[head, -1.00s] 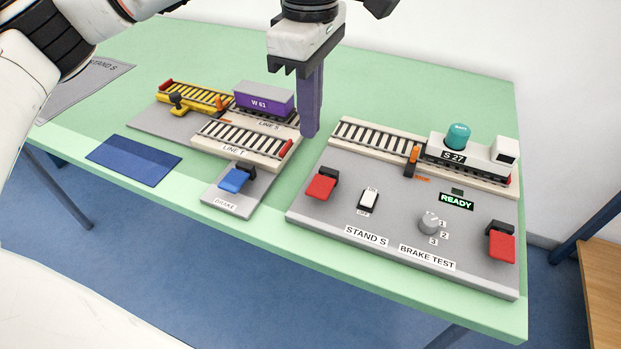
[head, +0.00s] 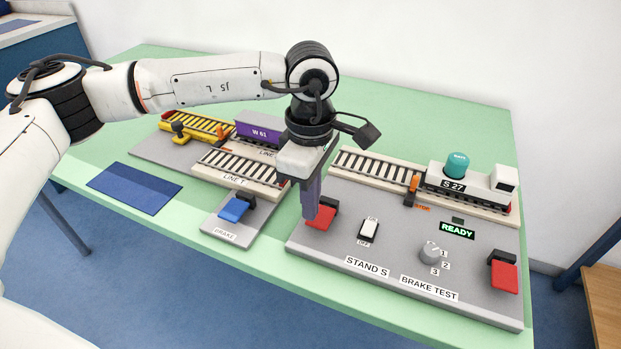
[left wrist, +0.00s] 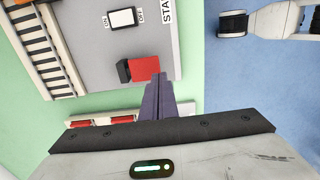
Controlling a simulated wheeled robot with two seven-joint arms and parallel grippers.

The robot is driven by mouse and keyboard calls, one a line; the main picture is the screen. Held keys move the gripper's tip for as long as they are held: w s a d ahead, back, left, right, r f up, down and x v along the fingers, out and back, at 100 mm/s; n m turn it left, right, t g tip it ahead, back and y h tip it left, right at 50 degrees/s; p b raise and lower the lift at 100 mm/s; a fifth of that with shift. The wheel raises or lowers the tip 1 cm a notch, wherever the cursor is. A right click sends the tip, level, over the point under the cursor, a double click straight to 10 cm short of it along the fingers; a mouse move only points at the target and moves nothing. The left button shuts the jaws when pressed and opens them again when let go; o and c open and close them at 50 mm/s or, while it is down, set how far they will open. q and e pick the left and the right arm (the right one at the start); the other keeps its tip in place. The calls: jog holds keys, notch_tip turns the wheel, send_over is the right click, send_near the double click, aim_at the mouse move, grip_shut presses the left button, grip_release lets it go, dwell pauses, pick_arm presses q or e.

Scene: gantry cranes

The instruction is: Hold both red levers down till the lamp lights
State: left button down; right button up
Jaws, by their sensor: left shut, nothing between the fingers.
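The left red lever (head: 322,218) is on the grey Stand S panel (head: 400,275), near its left end. It also shows in the left wrist view (left wrist: 145,67). The right red lever (head: 504,276) is at the panel's right end, with nothing on it. My left gripper (head: 309,213) is shut and empty, pointing down at the left red lever and covering part of it. I cannot tell whether its tips (left wrist: 158,78) touch the lever. A small dark lamp (head: 458,220) sits above a green READY display (head: 457,231). My right gripper is not in view.
Between the levers are a white ON/OFF switch (head: 368,229) and a grey knob (head: 430,252). A locomotive S 27 (head: 465,184) stands behind on track. To the left are a blue brake lever (head: 234,209), a purple wagon (head: 257,133) and a blue mat (head: 134,188).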

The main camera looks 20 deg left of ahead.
aim_at(309, 238)
pick_arm(q)
jog(key=shift+f, duration=1.05)
jog(key=shift+s+f, duration=0.4)
jog(key=shift+f, duration=0.4)
